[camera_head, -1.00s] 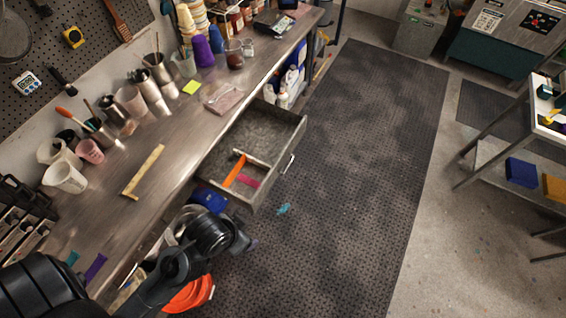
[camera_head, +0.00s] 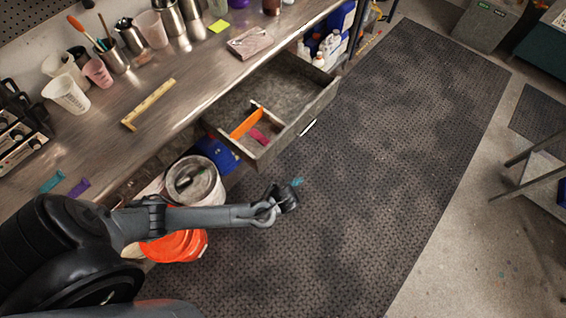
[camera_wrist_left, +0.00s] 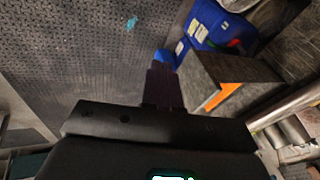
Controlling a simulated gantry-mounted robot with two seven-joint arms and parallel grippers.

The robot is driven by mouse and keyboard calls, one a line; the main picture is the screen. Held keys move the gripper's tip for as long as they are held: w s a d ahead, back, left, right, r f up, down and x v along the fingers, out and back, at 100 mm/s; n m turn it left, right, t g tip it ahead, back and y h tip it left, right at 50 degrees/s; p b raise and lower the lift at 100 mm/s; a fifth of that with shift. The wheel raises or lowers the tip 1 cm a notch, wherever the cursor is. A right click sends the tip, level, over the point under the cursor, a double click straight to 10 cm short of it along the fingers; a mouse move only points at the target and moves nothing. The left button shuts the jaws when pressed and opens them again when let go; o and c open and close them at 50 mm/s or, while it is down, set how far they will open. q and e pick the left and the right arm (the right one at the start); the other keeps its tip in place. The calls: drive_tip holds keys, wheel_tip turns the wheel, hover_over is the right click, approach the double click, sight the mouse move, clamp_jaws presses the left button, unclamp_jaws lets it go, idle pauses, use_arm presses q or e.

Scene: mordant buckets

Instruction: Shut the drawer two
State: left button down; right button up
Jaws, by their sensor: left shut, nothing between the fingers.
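The grey drawer (camera_head: 262,152) is pulled out from under the workbench, with an orange strip (camera_head: 246,122) and a pink piece (camera_head: 259,138) inside. Its bar handle (camera_head: 308,127) is on the front face. My left gripper (camera_head: 285,199) is out over the floor mat, below and in front of the drawer's near front corner, apart from it. In the left wrist view its dark fingers (camera_wrist_left: 163,84) are shut and empty, with the drawer corner (camera_wrist_left: 205,80) just to their right. My right gripper is in neither view.
The dark mat (camera_head: 370,180) in front is mostly clear.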

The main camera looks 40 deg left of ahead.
sight(278, 151)
use_arm(q)
drive_tip(key=w+a+t+y+b, duration=0.1)
drive_tip(key=w+a+b, duration=0.2)
drive_tip(key=w, duration=0.3)
drive_tip(key=w+a+t+y+b, duration=0.1)
drive_tip(key=w+a+b, duration=0.1)
drive_tip(key=w+b, duration=0.35)
drive_tip(key=shift+w+a+f, duration=0.75)
drive_tip(key=shift+a+f, duration=0.6)
drive_tip(key=shift+a, duration=0.15)
drive_tip(key=shift+w+a+f, duration=0.8)
drive_tip(key=shift+a+f, duration=0.6)
drive_tip(key=shift+a, duration=0.05)
drive_tip(key=shift+w+a+f, duration=0.75)
drive_tip(key=shift+a+f, duration=0.6)
drive_tip(key=shift+a, duration=0.15)
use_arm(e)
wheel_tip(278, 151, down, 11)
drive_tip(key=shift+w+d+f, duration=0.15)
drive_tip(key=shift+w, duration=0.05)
use_arm(q)
drive_tip(key=shift+a+b, duration=0.1)
drive_tip(key=shift+b, duration=0.2)
